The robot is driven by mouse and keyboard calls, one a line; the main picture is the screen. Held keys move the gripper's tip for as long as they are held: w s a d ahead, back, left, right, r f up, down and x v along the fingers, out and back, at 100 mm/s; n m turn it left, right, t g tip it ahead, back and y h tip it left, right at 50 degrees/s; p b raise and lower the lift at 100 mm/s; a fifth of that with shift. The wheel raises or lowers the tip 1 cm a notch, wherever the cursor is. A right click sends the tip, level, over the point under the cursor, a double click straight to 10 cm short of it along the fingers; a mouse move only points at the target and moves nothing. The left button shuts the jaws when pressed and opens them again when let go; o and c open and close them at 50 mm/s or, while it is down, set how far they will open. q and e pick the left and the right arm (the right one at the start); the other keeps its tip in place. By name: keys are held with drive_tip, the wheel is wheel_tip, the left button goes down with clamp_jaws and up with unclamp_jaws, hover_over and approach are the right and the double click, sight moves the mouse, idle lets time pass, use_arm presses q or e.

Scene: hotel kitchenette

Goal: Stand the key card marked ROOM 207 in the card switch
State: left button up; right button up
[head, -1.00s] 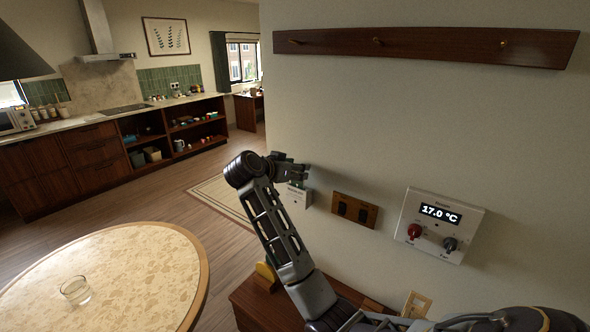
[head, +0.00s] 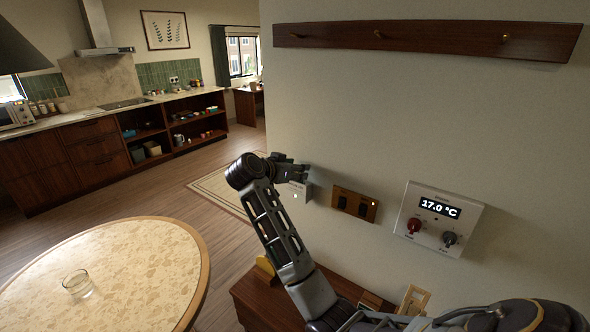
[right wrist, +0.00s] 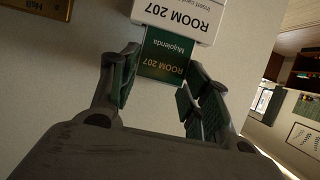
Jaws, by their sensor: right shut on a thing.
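The green key card (right wrist: 165,55), marked ROOM 207, appears upside down in the right wrist view. One end meets the white card switch (right wrist: 178,17), also labelled ROOM 207, and seems to be in its slot; the slot depth is hidden. My right gripper (right wrist: 160,78) is shut on the card, with a finger at each side edge. In the head view the right gripper (head: 301,174) is at the card switch (head: 304,196), covering its top and the card. A small green light shows on the switch. My left gripper is not in view.
A wooden plate with two dark rockers (head: 354,204) and a lit orange lamp is right of the card switch. A thermostat (head: 436,220) reading 17.0 °C is farther right. A low brown cabinet (head: 250,304) stands below; a round table (head: 140,262) with a glass is left.

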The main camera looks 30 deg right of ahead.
drive_tip(key=o, duration=0.7)
drive_tip(key=shift+o, duration=0.2)
drive_tip(key=shift+a, duration=0.15)
drive_tip(key=v, duration=1.1)
drive_tip(key=shift+a+r, duration=0.3)
drive_tip(key=shift+s+a+f, duration=0.1)
drive_tip(key=shift+s, duration=0.05)
